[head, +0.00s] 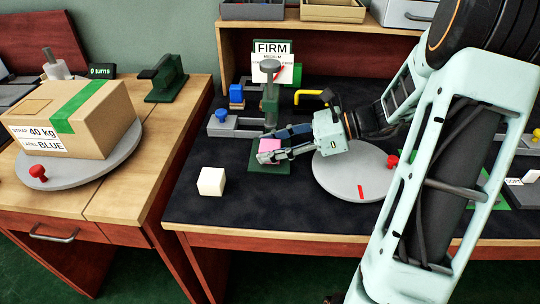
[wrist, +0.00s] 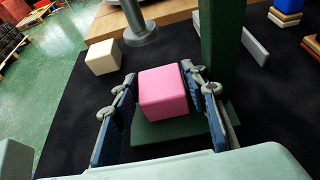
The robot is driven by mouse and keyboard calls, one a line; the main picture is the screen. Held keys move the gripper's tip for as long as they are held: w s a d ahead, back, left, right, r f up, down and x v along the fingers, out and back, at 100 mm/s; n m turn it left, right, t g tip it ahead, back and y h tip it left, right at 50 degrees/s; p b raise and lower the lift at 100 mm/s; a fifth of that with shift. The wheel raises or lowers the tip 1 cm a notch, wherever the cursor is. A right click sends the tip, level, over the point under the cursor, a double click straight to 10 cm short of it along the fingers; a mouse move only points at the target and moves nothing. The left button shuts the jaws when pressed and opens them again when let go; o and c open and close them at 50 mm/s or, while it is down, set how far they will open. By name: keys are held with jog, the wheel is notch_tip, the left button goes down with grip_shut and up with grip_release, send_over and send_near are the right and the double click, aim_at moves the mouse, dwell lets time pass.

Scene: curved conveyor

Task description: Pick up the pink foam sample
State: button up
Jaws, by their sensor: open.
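The pink foam sample (head: 270,145) is a small cube on a green plate (head: 268,166) under a press on the dark mat. In the wrist view the pink cube (wrist: 164,92) sits on the dark green plate (wrist: 180,127) between the two fingers of my gripper (wrist: 165,100). The fingers stand apart, one on each side of the cube. A narrow gap shows on the left, while the right finger looks very close to the cube; I cannot tell if it touches. In the head view my gripper (head: 272,146) reaches in from the right, and its fingers partly hide the cube.
A cream cube (head: 211,181) lies on the mat to the left. The press (head: 270,97) with a FIRM sign (head: 273,58) rises just behind the sample. A grey turntable (head: 352,172) is to the right. Mat in front is clear. A cardboard box (head: 75,118) stands on the left table.

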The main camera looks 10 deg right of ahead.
aim_at(270, 145)
jog(key=shift+a, duration=0.1)
jog(key=shift+c, duration=0.6)
jog(key=c, duration=0.4)
jog(key=shift+o, duration=0.2)
jog(key=shift+r+p, duration=0.6)
jog(key=shift+r, duration=0.2)
notch_tip(270, 145, up, 2)
jog(key=shift+w+r+p, duration=0.1)
jog(key=shift+r+p, duration=0.1)
jog(key=shift+p, duration=0.5)
jog(key=s+d+p, duration=0.1)
jog(key=s+d, duration=0.1)
jog(key=d, duration=0.3)
jog(key=s+d+p, duration=0.1)
jog(key=d, duration=0.5)
jog(key=s+d+p, duration=0.1)
jog(key=s+d, duration=0.1)
jog(key=d, duration=0.4)
jog(key=shift+s+d+f, duration=0.2)
jog(key=shift+s+f, duration=0.05)
jog(key=shift+s, duration=0.1)
